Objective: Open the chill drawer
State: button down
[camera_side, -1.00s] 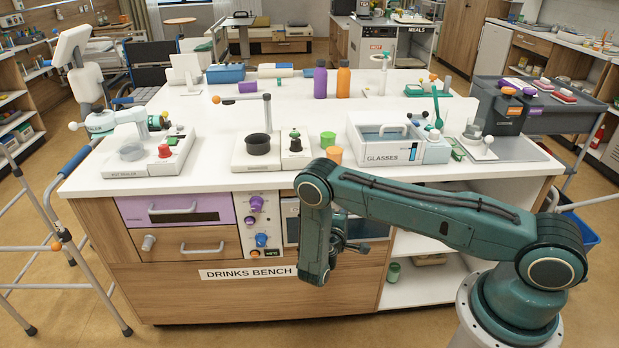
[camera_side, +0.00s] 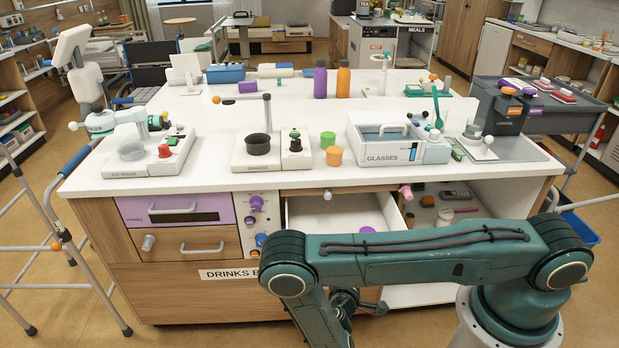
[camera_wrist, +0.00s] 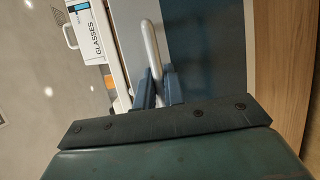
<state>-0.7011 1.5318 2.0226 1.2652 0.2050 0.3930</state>
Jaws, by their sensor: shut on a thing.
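The chill drawer appears to be the white-lined drawer (camera_side: 335,212) under the bench's middle; it stands pulled out toward me with its inside showing. A purple item (camera_side: 367,229) lies inside. In the side view my arm hides the drawer's front and handle. In the wrist view the blue-grey front (camera_wrist: 205,45) carries a white bar handle (camera_wrist: 152,40). My gripper (camera_wrist: 158,88) is shut on that handle, one finger on each side. In the side view my gripper (camera_side: 358,302) is low in front of the bench, partly behind my arm.
A purple-fronted drawer (camera_side: 170,221) and a wooden drawer (camera_side: 170,244) are shut at left, beside a panel of knobs (camera_side: 257,204). A pink knob (camera_side: 405,192) and open shelf (camera_side: 462,197) are at right. Green (camera_side: 328,139) and orange (camera_side: 334,156) cups stand above on the bench.

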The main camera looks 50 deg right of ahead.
jog(key=shift+s+a, duration=0.65)
jog(key=shift+s, duration=0.1)
jog(key=c, duration=1.8)
grip_release()
jog(key=shift+a, duration=0.1)
jog(key=shift+v, duration=5.9)
jog(key=shift+w+r, duration=0.1)
